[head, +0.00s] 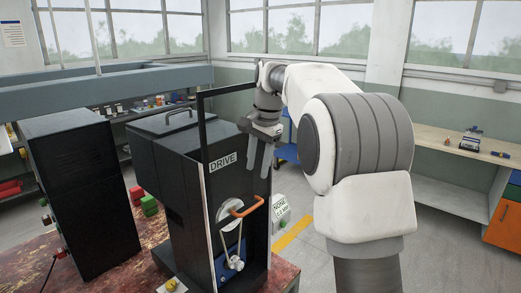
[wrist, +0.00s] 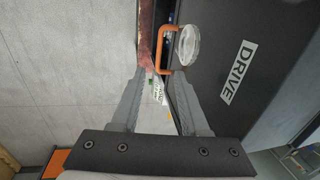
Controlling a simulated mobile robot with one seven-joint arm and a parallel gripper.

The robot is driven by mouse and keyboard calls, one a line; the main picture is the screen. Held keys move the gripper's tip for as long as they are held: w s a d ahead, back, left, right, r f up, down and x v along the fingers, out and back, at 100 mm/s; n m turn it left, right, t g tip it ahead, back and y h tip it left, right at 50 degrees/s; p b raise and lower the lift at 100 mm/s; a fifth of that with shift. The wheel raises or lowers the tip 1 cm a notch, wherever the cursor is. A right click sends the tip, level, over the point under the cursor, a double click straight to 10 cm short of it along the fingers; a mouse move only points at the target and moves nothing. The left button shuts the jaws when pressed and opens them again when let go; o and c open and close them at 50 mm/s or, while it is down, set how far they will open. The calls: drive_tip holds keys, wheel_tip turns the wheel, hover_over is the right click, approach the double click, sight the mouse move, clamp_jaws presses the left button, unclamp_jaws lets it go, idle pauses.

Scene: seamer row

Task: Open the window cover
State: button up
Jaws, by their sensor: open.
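A dark cabinet labelled DRIVE (head: 223,162) stands at centre in the head view; the label also shows in the wrist view (wrist: 238,73). On its front is a pale round disc (head: 228,211), which looks like the window cover, though I cannot be sure. An orange bar handle (head: 246,207) sits at the disc; in the wrist view the handle (wrist: 164,52) and the disc (wrist: 188,43) are beyond my fingertips. My gripper (head: 259,172) is open and empty, pointing down, above and to the right of the handle, apart from it.
A black frame (head: 201,100) rises above the cabinet. A grey box marked NOSE (head: 280,211) is at the cabinet's right. Another dark cabinet (head: 80,190) stands left. Open floor lies right.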

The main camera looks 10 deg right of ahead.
drive_tip(key=r, duration=0.4)
drive_tip(key=shift+s+d+r, duration=0.25)
drive_tip(key=shift+s+r, duration=0.05)
drive_tip(key=shift+s, duration=0.05)
drive_tip(key=s+a+n+t, duration=0.2)
drive_tip(key=s+n, duration=0.3)
drive_tip(key=s, duration=1.3)
drive_tip(key=s+f+n+t+h+b, duration=0.1)
drive_tip(key=s+f+n, duration=0.4)
drive_tip(key=s+f, duration=0.5)
drive_tip(key=s, duration=0.4)
drive_tip(key=shift+s+d+f+n+t+b, duration=0.2)
drive_tip(key=shift+f+n+t+b, duration=0.1)
drive_tip(key=shift+f+t, duration=0.1)
